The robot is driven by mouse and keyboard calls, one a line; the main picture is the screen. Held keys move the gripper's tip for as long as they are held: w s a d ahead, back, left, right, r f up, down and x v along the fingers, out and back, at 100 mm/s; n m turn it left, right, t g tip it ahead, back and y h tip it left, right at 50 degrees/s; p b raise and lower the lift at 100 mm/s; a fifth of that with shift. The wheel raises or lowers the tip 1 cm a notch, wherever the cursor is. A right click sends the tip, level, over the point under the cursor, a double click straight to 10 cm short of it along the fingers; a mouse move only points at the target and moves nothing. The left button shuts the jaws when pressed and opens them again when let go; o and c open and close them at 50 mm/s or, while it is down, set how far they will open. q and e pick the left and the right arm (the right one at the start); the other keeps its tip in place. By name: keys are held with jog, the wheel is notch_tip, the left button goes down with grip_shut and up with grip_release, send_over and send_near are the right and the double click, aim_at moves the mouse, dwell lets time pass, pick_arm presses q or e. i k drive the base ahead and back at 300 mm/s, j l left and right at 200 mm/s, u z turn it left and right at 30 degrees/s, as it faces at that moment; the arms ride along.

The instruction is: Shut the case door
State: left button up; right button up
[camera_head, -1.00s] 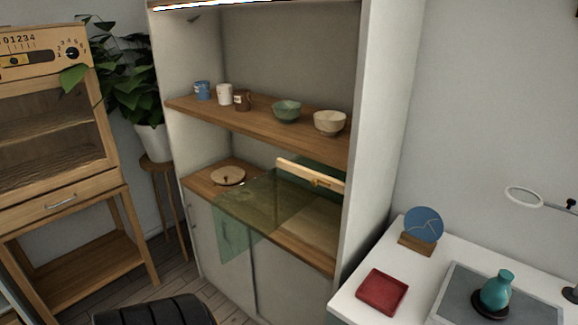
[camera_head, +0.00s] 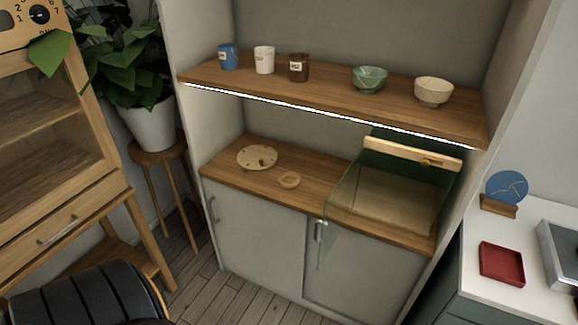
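A glass case (camera_head: 345,205) with greenish clear panes stands on the right part of the cabinet's lower wooden counter. A pale wooden bar (camera_head: 400,150) with a small brass-coloured fitting (camera_head: 430,161) runs along its upper back. A clear pane at the case's left front reaches past the counter's front edge and hangs in front of the grey cupboard doors; it looks like the door standing open, but its outline is faint. The inside of the case looks empty. Neither of my grippers shows.
A wooden disc (camera_head: 257,157) and small wooden ring (camera_head: 289,180) lie left of the case. Cups and bowls stand on the shelf (camera_head: 330,109) above. A plant stool (camera_head: 158,152) and wooden cabinet (camera_head: 62,220) are at left. A white desk (camera_head: 478,290) holds a red tray (camera_head: 501,263).

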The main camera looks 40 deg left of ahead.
aim_at(338, 208)
jog(key=k+j, duration=0.15)
jog(key=j, duration=0.25)
jog(key=k+j, duration=0.1)
jog(key=j, duration=0.3)
jog(key=k+j, duration=0.15)
jog(key=j, duration=0.3)
jog(key=k+j, duration=0.15)
jog(key=j, duration=0.25)
